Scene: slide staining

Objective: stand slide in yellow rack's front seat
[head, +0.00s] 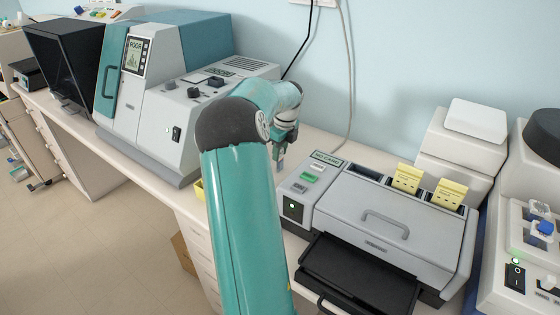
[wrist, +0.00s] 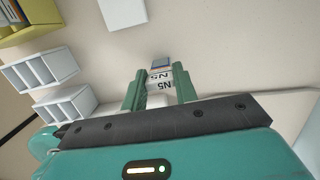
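A slide (wrist: 159,76) with a white label marked in dark letters and a bluish end sits between the two green fingers of my gripper (wrist: 157,88) in the wrist view. The fingers are closed against its sides. In the head view my gripper (head: 280,148) hangs over the bench, left of the grey stainer, and the slide is hard to make out there. A yellow object, likely the yellow rack (wrist: 30,27), is cut off at the wrist view's upper left, apart from the slide. In the head view a bit of yellow (head: 199,192) shows beside my arm, mostly hidden. The front seat cannot be made out.
White slotted holders (wrist: 28,72) and a white block (wrist: 123,12) stand on the bench in the wrist view. The grey stainer (head: 390,215) with yellow tabs (head: 407,179) is at right in the head view. A large teal-and-white machine (head: 165,90) stands at left.

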